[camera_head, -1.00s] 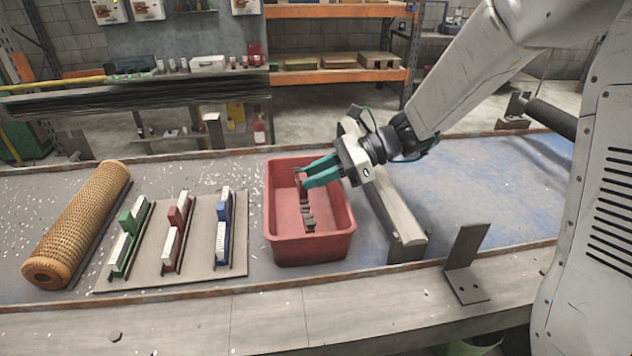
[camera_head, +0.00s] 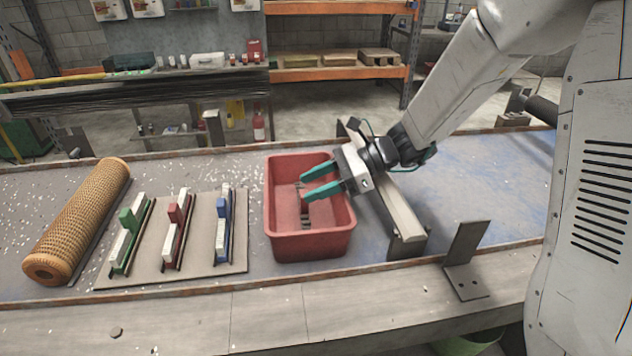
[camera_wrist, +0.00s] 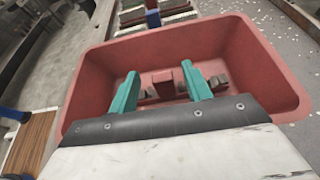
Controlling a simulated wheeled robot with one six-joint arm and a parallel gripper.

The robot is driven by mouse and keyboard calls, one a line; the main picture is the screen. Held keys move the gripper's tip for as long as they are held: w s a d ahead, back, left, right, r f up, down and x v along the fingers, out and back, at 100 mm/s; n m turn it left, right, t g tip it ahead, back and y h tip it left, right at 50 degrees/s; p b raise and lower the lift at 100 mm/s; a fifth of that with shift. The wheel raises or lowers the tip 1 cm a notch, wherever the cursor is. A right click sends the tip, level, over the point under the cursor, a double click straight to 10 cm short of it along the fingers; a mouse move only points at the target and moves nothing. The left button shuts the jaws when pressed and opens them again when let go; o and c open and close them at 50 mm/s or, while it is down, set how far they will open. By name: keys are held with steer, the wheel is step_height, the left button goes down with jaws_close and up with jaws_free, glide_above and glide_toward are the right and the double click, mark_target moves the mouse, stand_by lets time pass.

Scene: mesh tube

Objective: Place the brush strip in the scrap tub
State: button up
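The scrap tub (camera_head: 312,247) is a red open bin standing on the bench; its walls also surround the wrist view (camera_wrist: 90,85). A brush strip (camera_head: 305,219) lies inside it, partly hidden by my gripper in the head view. In the wrist view the strip (camera_wrist: 164,84) shows as a dark strip with a red block in its middle, low in the tub beyond my fingers. My gripper (camera_head: 303,183) is over the tub with its teal fingers spread apart, and nothing shows held between them.
A board (camera_head: 233,262) left of the tub bears green, red and blue blocks with white pads. A tan mesh tube (camera_head: 78,222) lies farther left. A grey beam (camera_head: 400,215) runs along the tub's right side, and an upright metal bracket (camera_head: 465,262) stands at the front right.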

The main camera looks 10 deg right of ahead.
steer(key=shift+r, duration=0.3)
steer(key=v, duration=1.2)
steer(key=s+r+n+g+h, duration=0.25)
steer(key=s+n+h, duration=0.4)
steer(key=s, duration=0.65)
steer(key=s+d+n+t+h, duration=0.4)
steer(key=s+d+n+h, duration=0.3)
steer(key=s+n, duration=0.4)
steer(key=shift+s+r, duration=0.4)
steer(key=shift+s, duration=0.4)
steer(key=shift+d+n, duration=0.15)
steer(key=shift+n, duration=0.1)
stand_by(0.6)
